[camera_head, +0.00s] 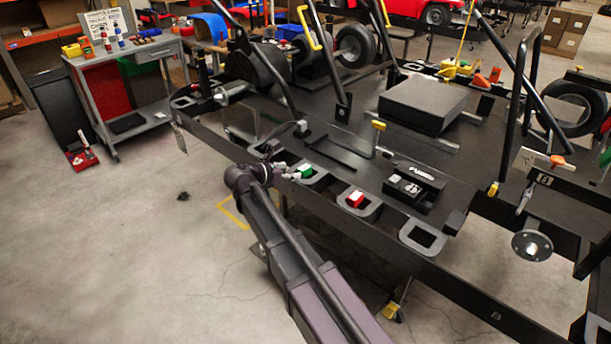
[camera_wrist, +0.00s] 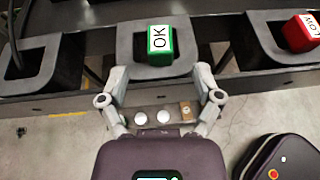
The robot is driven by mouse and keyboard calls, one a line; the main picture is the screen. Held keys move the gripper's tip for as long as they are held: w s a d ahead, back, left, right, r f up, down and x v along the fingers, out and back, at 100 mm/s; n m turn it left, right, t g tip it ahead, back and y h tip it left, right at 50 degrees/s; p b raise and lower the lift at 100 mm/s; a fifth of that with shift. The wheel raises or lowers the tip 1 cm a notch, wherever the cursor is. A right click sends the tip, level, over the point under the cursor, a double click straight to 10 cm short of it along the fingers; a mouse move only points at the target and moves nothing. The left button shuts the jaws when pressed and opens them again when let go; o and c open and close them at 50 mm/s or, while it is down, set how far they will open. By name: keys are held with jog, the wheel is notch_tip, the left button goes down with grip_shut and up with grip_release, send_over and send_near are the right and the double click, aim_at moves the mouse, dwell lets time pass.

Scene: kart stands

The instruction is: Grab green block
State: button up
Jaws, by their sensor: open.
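The green block (camera_head: 305,172) sits in a dark holder on the near edge of the kart stand. In the wrist view the green block (camera_wrist: 160,45) has a white face marked "OK" and lies ahead, between the lines of my two fingers. My gripper (camera_head: 287,171) is just left of the block in the head view. In the wrist view my gripper (camera_wrist: 160,73) is open, with the fingers spread on either side and the block just beyond or level with the tips. I cannot tell whether a finger touches the block.
A red block (camera_head: 354,198) sits in the neighbouring holder and shows at the right of the wrist view (camera_wrist: 302,32). An empty holder (camera_head: 423,236) is further right. A black box (camera_head: 423,103) and upright bars stand behind. The floor at left is mostly clear.

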aim_at(302, 169)
jog(key=shift+x, duration=0.8)
jog(key=shift+b+x, duration=1.15)
jog(key=shift+x, duration=1.5)
jog(key=shift+s, duration=0.1)
jog(key=c, duration=1)
